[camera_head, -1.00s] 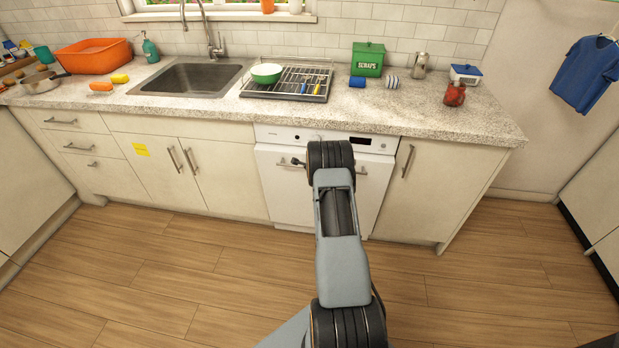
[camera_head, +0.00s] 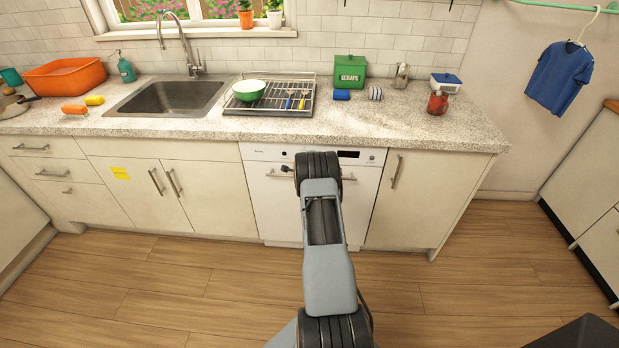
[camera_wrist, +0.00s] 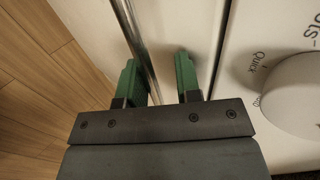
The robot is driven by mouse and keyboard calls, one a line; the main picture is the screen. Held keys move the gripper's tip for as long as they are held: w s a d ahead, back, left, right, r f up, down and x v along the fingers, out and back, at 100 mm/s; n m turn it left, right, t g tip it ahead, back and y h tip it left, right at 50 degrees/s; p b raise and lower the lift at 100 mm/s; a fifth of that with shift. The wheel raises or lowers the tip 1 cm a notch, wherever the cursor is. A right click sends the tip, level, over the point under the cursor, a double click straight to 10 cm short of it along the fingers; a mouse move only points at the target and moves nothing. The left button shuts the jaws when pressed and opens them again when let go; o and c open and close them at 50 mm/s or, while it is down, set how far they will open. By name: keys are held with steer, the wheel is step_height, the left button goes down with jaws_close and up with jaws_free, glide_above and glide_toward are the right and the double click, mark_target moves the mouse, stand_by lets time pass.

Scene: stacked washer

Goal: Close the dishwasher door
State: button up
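The white dishwasher (camera_head: 272,212) stands under the counter in the head view. Its door looks upright and about flush with the cabinet fronts, but my arm covers its middle. I cannot tell whether it is fully closed. A metal bar handle (camera_head: 349,178) runs across the door top, below the control panel (camera_head: 362,156). In the wrist view, my gripper (camera_wrist: 156,63) has its green fingers apart, one on each side of the handle bar (camera_wrist: 132,35). The bar is closer to the left finger; contact is unclear. In the head view my gripper is mostly hidden behind my arm.
A round knob (camera_wrist: 293,95) on the panel is close to the right of my gripper. A cabinet with a vertical handle (camera_head: 396,172) is right of the dishwasher. The counter (camera_head: 410,127) overhangs above. The wooden floor (camera_head: 180,285) in front is clear.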

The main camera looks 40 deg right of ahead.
steer(key=shift+o, duration=0.7)
steer(key=shift+w+d+r, duration=0.1)
steer(key=shift+d+r, duration=0.2)
steer(key=shift+r, duration=0.15)
steer(key=shift+s+a+r+b, duration=0.15)
steer(key=shift+s+r+b, duration=0.05)
steer(key=shift+b, duration=0.2)
steer(key=b+v, duration=0.1)
steer(key=v, duration=1.2)
steer(key=shift+s+a+f+b, duration=0.2)
steer(key=shift+a+f+b, duration=0.1)
steer(key=shift+f, duration=0.1)
